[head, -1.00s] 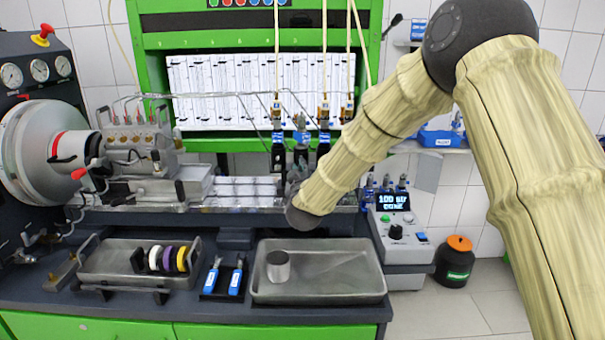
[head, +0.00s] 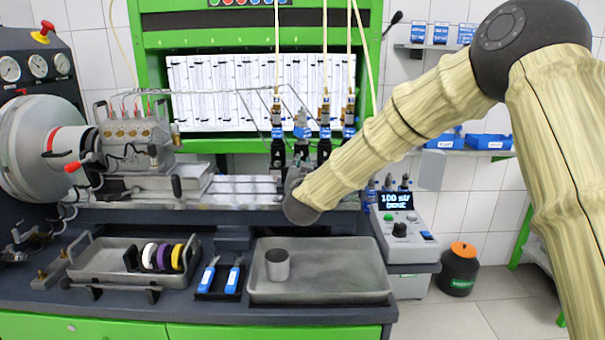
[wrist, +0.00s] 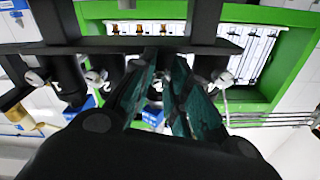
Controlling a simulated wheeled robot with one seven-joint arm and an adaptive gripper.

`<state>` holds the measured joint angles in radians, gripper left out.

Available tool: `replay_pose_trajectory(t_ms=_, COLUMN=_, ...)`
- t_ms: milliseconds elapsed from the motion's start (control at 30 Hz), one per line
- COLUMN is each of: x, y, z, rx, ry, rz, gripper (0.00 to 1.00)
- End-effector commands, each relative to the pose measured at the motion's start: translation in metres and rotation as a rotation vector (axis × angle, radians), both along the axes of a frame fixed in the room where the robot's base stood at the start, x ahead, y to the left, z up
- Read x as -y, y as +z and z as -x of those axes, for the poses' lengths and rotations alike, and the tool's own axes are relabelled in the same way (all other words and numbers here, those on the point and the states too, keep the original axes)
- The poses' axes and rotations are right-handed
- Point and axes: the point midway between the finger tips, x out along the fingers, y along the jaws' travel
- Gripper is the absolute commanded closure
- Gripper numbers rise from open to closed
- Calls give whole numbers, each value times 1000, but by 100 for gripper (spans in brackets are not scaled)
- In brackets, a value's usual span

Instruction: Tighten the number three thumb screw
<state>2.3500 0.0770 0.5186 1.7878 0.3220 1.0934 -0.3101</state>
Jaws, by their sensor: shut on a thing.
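In the wrist view, the two dark teal fingers of my gripper (wrist: 166,82) come together around a small pale thumb screw (wrist: 155,82) and are shut on it. The fingers cover most of this screw, and I cannot read its number. Other pale thumb screws sit on both sides, one to the left (wrist: 95,78) and one to the right (wrist: 223,78), each at a black cylindrical holder. In the head view, the black holders with blue-collared injectors (head: 302,133) stand on the bench rail. My own arm hides my gripper and the held screw there.
A metal tray (head: 318,298) with a metal cup (head: 278,266) lies on the bench below. Blue-handled tools (head: 208,275) and a tray of coloured rolls (head: 80,272) lie to its left. A black frame bar (wrist: 130,48) runs close beyond my fingers.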

Motion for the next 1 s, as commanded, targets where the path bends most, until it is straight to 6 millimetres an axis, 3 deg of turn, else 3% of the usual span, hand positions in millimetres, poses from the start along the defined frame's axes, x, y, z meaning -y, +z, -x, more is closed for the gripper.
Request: replay_pose_trajectory(t_ms=1000, x=0, y=-3, z=0, rx=-1, ry=-3, rz=-898, gripper=100)
